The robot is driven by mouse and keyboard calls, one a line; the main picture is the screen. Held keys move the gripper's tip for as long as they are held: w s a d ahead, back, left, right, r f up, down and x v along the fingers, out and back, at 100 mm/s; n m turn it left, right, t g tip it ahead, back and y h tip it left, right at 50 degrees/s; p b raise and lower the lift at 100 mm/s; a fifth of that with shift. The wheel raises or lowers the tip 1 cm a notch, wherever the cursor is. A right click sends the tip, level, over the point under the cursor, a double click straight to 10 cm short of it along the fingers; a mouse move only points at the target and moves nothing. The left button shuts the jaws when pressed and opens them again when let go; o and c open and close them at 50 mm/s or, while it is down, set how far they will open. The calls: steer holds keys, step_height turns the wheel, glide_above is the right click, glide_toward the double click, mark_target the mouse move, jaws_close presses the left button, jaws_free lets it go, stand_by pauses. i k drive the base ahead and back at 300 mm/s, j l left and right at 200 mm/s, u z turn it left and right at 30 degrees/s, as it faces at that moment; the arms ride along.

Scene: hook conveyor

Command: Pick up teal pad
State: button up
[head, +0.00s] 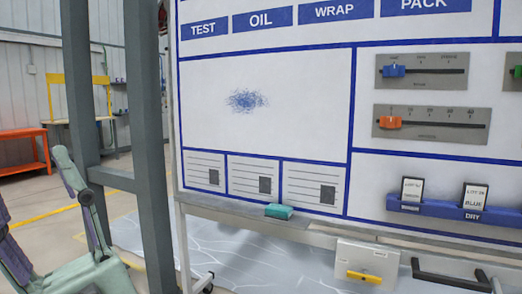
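The teal pad (280,211) is a small block lying on the narrow ledge (230,207) along the bottom of the whiteboard. It sits below the lined boxes, near the middle of the head view. My gripper (33,178) is at the lower left edge, pale green with purple inner pads, partly cut off by the frame. Its fingers point up and stand apart, with nothing seen between them. It is well to the left of the pad, with a grey post between them in the picture.
Grey posts (152,120) stand left of the whiteboard (290,100). A white panel with a yellow handle (366,275) hangs below the ledge. An orange table (22,150) stands far left.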

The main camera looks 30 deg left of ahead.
mark_target(282, 212)
steer(key=i+j, duration=0.25)
steer(key=i, duration=0.2)
steer(key=i+j, duration=0.25)
steer(key=i, duration=0.15)
steer(key=i+j, duration=0.25)
steer(key=i, duration=0.2)
steer(key=u, duration=0.05)
